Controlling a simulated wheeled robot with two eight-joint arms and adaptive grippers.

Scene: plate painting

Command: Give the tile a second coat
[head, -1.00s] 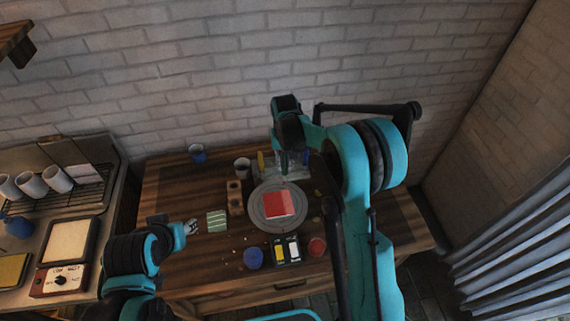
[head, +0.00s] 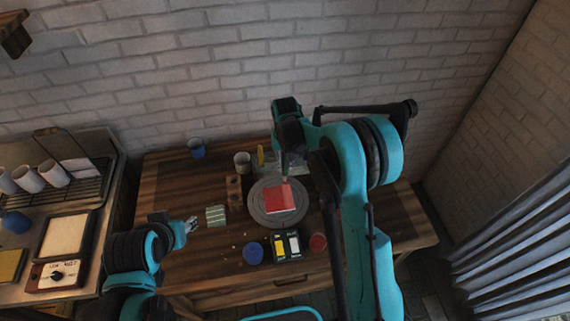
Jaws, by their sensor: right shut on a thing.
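A red square tile (head: 279,200) lies on the round grey turntable (head: 266,217) in the middle of the wooden table. My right gripper (head: 286,160) is above the tile's far edge, shut on a thin upright brush (head: 285,176) whose lower end is at or just above the red surface. Whether it touches, I cannot tell. My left gripper (head: 190,225) is at the table's left, near a green striped tile (head: 215,215). Its fingers are too small to judge.
A blue pot (head: 253,253), a black tray with yellow and white blocks (head: 275,256) and a red pot (head: 318,243) stand along the front.

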